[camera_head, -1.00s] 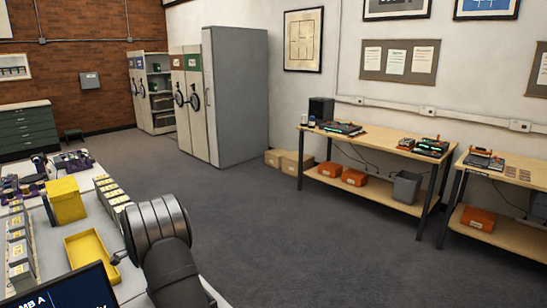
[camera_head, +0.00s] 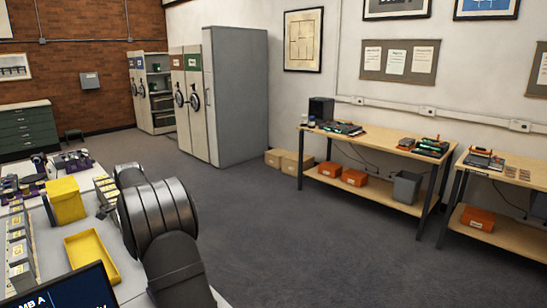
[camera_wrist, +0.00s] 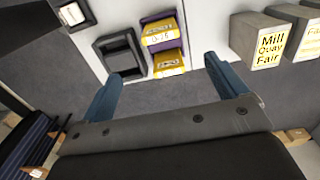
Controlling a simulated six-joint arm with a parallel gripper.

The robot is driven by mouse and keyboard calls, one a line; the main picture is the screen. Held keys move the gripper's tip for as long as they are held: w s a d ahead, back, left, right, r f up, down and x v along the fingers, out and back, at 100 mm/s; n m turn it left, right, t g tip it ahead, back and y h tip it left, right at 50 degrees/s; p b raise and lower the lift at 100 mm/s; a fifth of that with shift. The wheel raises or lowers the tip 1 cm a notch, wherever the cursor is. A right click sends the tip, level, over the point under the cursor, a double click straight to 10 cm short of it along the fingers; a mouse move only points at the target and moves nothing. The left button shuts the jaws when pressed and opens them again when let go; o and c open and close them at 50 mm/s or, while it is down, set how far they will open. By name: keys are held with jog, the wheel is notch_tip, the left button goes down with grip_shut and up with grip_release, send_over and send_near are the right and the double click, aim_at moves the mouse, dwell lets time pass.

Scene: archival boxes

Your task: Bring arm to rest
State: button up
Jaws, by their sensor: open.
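My gripper (camera_wrist: 160,85) is open and empty in the wrist view, its two blue fingers spread apart above the table edge and the floor. In the head view my arm rises at the bottom, left of centre, over the table's right side; the gripper fingers are hard to make out there.
On the table stand a yellow box (camera_head: 66,203), a yellow tray (camera_head: 92,255) and a row of labelled boxes. The wrist view shows a grey box labelled "Mill Quay Fair" (camera_wrist: 262,40) and yellow-labelled boxes (camera_wrist: 160,35). Workbenches (camera_head: 378,140) stand at right; the floor between is clear.

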notch_tip(320, 180, down, 16)
jog(key=shift+f, duration=0.2)
notch_tip(320, 180, up, 9)
jog(key=shift+f, duration=0.1)
jog(key=shift+w+a+r+n, duration=0.3)
jog(key=shift+w+r+n, duration=0.3)
jog(key=shift+r, duration=0.05)
jog(key=shift+w+a+r+n, duration=0.1)
jog(key=shift+w+r+n, duration=0.5)
jog(key=shift+r+n, duration=0.1)
jog(key=shift+s+f, duration=0.1)
jog(key=shift+s+f+m, duration=0.35)
jog(key=shift+f+m, duration=0.05)
jog(key=f, duration=0.1)
jog(key=s+f+m, duration=0.1)
jog(key=d+f, duration=0.1)
jog(key=shift+s+m, duration=0.3)
jog(key=shift+m, duration=0.1)
notch_tip(320, 180, down, 7)
notch_tip(320, 180, up, 6)
jog(key=shift+a+r, duration=0.1)
jog(key=shift+r, duration=0.15)
